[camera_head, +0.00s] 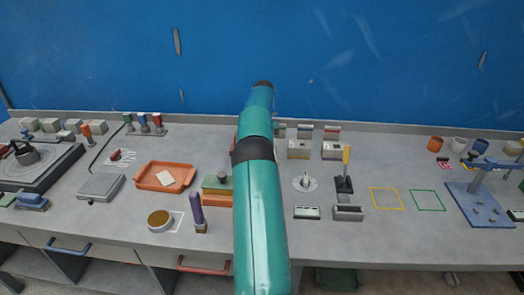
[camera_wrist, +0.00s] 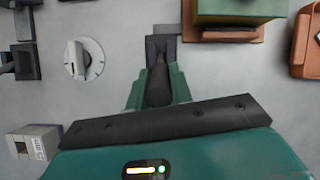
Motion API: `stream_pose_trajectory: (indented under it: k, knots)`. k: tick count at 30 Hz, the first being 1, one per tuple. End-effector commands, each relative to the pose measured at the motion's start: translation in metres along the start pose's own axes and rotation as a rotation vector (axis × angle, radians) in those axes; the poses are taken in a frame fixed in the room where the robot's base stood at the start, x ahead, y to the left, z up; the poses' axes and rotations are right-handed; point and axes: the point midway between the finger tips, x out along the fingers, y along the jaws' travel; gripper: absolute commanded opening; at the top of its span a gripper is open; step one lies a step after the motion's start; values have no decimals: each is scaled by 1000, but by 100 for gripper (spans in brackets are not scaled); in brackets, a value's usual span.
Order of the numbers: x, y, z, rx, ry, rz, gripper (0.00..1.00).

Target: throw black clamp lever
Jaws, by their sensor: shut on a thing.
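The black clamp lever (camera_wrist: 158,82) shows in the wrist view as a dark upright-looking bar between the two teal fingers of my gripper (camera_wrist: 157,93). The gripper is shut on it. The lever joins a dark clamp base (camera_wrist: 160,44) just beyond the fingertips. The lower part of the lever is hidden by the gripper body. In the head view my teal arm covers the clamp and the gripper, so neither shows there.
A green block (camera_head: 217,183) and a white dial (camera_head: 305,182) flank the arm; both are near the fingers in the wrist view. An orange tray (camera_head: 142,184), a yellow-handled lever (camera_head: 346,156) and a blue stand (camera_head: 463,210) share the grey bench. A blue wall (camera_head: 400,60) stands behind.

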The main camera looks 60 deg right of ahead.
Motion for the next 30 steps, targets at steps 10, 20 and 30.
stream_pose_trajectory:
  k: [10,20,30]
  knots:
    - [0,0,1,0,-2,-1,43]
    - [-16,-1,9,0,-1,-3,43]
    - [-34,-4,31,0,-1,-1,43]
